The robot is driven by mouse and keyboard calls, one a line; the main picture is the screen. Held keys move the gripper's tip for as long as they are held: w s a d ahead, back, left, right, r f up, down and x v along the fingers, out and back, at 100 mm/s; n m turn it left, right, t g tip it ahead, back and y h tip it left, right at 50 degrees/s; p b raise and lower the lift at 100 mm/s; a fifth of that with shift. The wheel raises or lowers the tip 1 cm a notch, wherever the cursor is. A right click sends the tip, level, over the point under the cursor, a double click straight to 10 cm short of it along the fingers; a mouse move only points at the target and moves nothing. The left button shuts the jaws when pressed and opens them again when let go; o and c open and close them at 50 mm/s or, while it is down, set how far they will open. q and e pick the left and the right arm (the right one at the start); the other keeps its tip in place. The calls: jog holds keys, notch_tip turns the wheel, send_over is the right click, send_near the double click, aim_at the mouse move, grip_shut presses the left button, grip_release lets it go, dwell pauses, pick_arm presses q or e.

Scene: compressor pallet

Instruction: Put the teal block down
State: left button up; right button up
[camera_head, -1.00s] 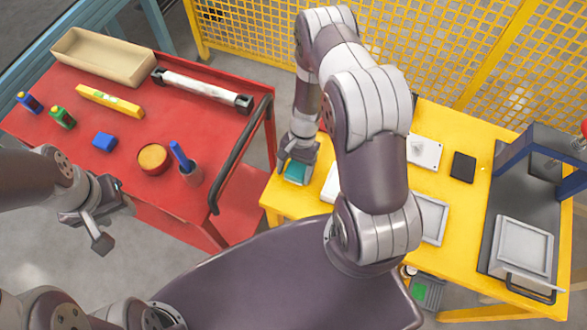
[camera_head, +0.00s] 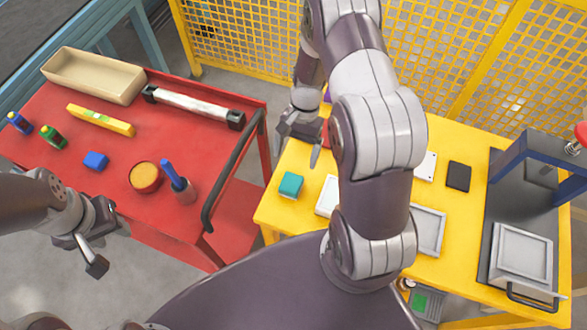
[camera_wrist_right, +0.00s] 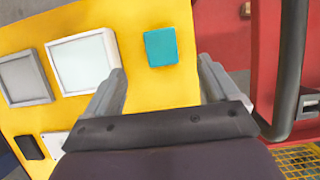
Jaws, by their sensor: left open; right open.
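The teal block (camera_head: 291,185) stands on the yellow table (camera_head: 272,212) near its left front corner. It also shows in the right wrist view (camera_wrist_right: 160,46), apart from the fingers and lying beyond them. My right gripper (camera_head: 315,145) is open and empty, raised above the table behind the block in the head view. In the right wrist view its two fingers (camera_wrist_right: 163,82) are spread wide with nothing between them. My left gripper (camera_head: 98,250) is open and empty, in front of the red cart.
The red cart (camera_head: 60,185) holds a beige bin (camera_head: 95,75), a blue block (camera_head: 96,160) and bottles. A handle bar (camera_head: 232,170) rises at its right edge. White-grey trays lie right of the teal block. Yellow mesh fencing (camera_head: 240,40) stands behind. My right arm hides part of the table.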

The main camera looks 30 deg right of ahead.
jog(key=s+a+r+n+t+h, duration=0.1)
jog(key=s+a+r+n+t, duration=0.1)
jog(key=r+n, duration=0.3)
jog(key=s+a+r+n+t+h, duration=0.2)
jog(key=s+a+r+n, duration=0.1)
jog(key=r, duration=0.6)
jog(key=shift+s+r+n, duration=0.4)
jog(key=shift+s+n, duration=0.45)
jog(key=shift+n, duration=0.15)
jog(key=shift+w, duration=0.1)
jog(key=shift+a, duration=0.15)
